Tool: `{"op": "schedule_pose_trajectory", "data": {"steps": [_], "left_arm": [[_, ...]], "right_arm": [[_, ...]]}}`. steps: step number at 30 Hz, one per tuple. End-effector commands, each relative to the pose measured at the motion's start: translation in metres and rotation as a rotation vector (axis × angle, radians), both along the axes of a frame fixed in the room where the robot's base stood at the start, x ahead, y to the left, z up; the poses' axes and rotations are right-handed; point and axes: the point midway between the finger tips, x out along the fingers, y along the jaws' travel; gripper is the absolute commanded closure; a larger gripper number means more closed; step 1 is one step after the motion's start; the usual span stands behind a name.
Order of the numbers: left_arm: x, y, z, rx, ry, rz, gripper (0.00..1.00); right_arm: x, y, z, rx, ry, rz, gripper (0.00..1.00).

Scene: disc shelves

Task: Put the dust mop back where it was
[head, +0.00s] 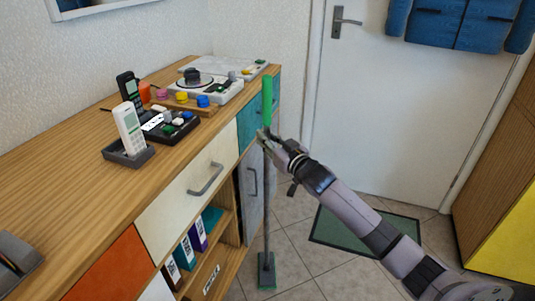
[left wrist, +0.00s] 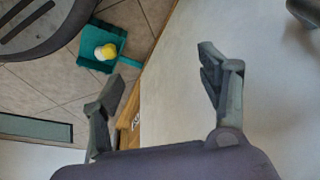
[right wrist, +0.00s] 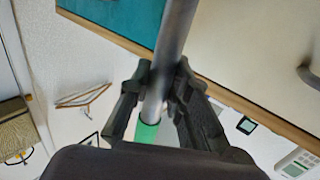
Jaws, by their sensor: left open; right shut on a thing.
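The dust mop has a green grip (head: 267,100), a grey pole (head: 267,205) and a flat green-edged head (head: 267,272). It stands about upright in front of the sideboard, its head at floor level; I cannot tell if it touches the tiles. My right gripper (head: 264,138) is shut on the pole just below the green grip. In the right wrist view the pole (right wrist: 176,38) runs between the fingers of my right gripper (right wrist: 158,80). My left gripper (left wrist: 162,75) is open and empty in the left wrist view; the head view does not show it.
The wooden sideboard (head: 75,188) bears phones, colored knobs and a turntable-like device (head: 205,88). Its drawer handle (head: 206,180) sticks out. A green-edged mat (head: 350,237) lies before the white door (head: 375,120). A teal dustpan (left wrist: 82,60) holds a yellow-white thing (left wrist: 105,52).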

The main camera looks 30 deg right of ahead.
Motion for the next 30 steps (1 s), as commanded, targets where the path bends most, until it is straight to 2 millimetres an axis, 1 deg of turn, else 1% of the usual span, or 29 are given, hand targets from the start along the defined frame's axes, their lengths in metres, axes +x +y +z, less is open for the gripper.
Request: {"op": "schedule_pose_trajectory", "data": {"steps": [2,5,9,11,14,22,23,30], "left_arm": [[0.000,0.000,0.004,0.001,-0.002,0.000,0.32],[0.002,0.000,0.011,-0.001,-0.007,0.001,0.32],[0.003,0.000,0.027,-0.001,-0.016,0.003,0.32],[0.003,0.001,0.033,-0.001,-0.018,0.003,0.32],[0.003,0.001,0.036,0.000,-0.018,0.003,0.32],[0.003,0.001,0.037,0.000,-0.019,0.003,0.32],[0.003,0.000,0.038,0.000,-0.020,0.003,0.32],[0.003,0.000,0.038,-0.002,-0.021,0.003,0.32]], "right_arm": [[0.000,0.000,-0.002,0.000,-0.006,0.000,1.00],[0.000,0.000,-0.014,0.000,-0.003,0.000,1.00],[0.000,0.000,-0.034,0.001,-0.004,0.000,1.00],[0.000,0.000,-0.038,0.000,-0.005,0.000,1.00],[0.000,0.000,-0.040,0.000,-0.006,0.000,1.00],[0.000,0.000,-0.042,0.000,-0.005,0.001,1.00],[0.000,0.000,-0.044,-0.001,0.000,0.000,0.81],[0.000,0.000,-0.044,-0.001,0.000,0.000,0.65]]}}
